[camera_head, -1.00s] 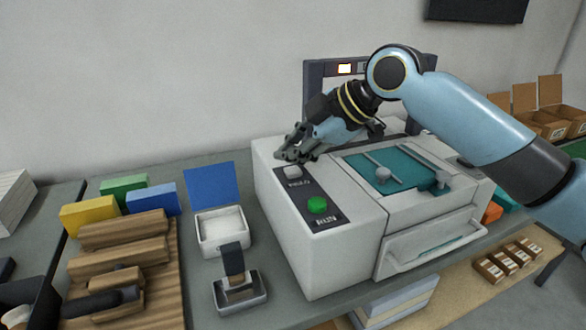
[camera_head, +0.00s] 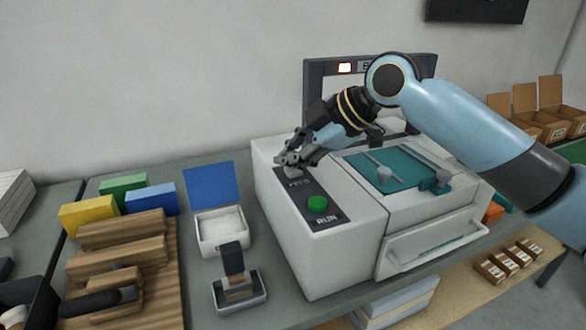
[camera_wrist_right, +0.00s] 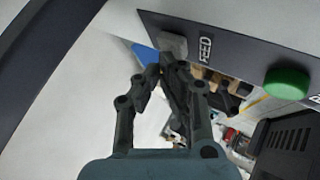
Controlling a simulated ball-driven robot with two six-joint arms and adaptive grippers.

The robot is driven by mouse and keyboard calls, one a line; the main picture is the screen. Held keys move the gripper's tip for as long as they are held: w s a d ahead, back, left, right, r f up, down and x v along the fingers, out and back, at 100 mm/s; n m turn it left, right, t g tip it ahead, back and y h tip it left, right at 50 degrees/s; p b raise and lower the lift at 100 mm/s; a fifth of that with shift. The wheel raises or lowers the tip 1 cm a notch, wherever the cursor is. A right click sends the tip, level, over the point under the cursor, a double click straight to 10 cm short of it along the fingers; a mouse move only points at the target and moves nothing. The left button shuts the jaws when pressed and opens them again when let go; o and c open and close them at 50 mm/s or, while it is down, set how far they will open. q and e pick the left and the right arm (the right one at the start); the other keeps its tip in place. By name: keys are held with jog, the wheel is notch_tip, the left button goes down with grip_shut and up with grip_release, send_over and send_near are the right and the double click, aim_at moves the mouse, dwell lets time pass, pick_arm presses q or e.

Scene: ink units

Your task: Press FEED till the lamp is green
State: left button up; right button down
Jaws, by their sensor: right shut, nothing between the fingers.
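The grey-white printing machine (camera_head: 335,250) stands on the bench. Its FEED button (camera_wrist_right: 172,45) is a pale grey block beside the FEED label in the right wrist view; in the head view my fingers partly cover it. My right gripper (camera_head: 287,160) is shut and empty, its fingertips at the button; in the right wrist view its tips (camera_wrist_right: 167,68) lie at the button's lower edge. I cannot tell whether they touch it. The lamp (camera_head: 344,67) on the dark rear frame glows whitish with a reddish edge, not green. My left gripper is out of view.
The green RUN button (camera_head: 317,205) sits on the same dark panel, nearer the front. An open blue-lidded ink pad (camera_head: 222,242), a stamp in a tray (camera_head: 240,292) and wooden racks (camera_head: 120,262) stand left of the machine. My right arm crosses above the teal bed (camera_head: 390,168).

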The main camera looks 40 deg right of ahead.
aim_at(291, 171)
jog(key=shift+f, duration=0.4)
jog(key=shift+r, duration=0.1)
dwell(0.4)
jog(key=shift+r+p, duration=0.75)
jog(key=shift+r, duration=0.15)
jog(key=shift+r, duration=0.1)
notch_tip(291, 171, up, 5)
jog(key=p, duration=0.4)
jog(key=shift+p, duration=0.35)
